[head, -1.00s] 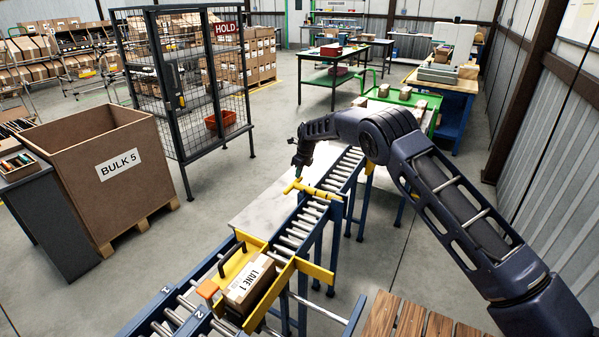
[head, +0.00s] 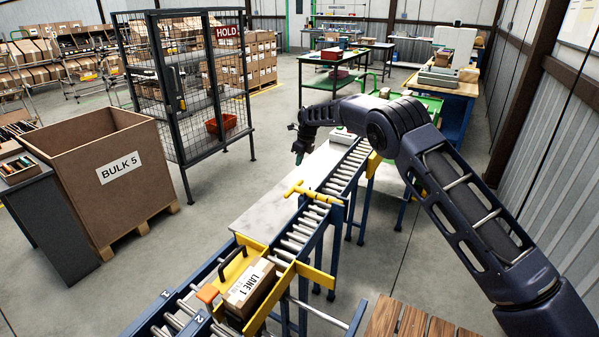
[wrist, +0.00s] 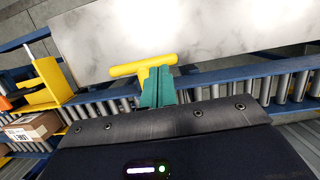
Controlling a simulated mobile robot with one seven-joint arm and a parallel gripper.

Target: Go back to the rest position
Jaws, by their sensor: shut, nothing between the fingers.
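My gripper (head: 299,157) hangs in the air above the light marble-like plate beside the roller conveyor. Its teal fingers also show in the wrist view (wrist: 157,88), together and with nothing between them. A yellow T-shaped handle (head: 312,193) stands at the conveyor below my gripper. It also shows behind the fingertips in the wrist view (wrist: 142,66), and the fingers look apart from it in the head view. My arm reaches in from the lower right, bent at the elbow.
A carton marked LANE 1 (head: 249,288) sits in a yellow frame (head: 316,272) on the rollers. A large BULK 5 box (head: 120,172) and a mesh HOLD cage (head: 205,90) stand at the left. A green table (head: 333,74) stands at the back.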

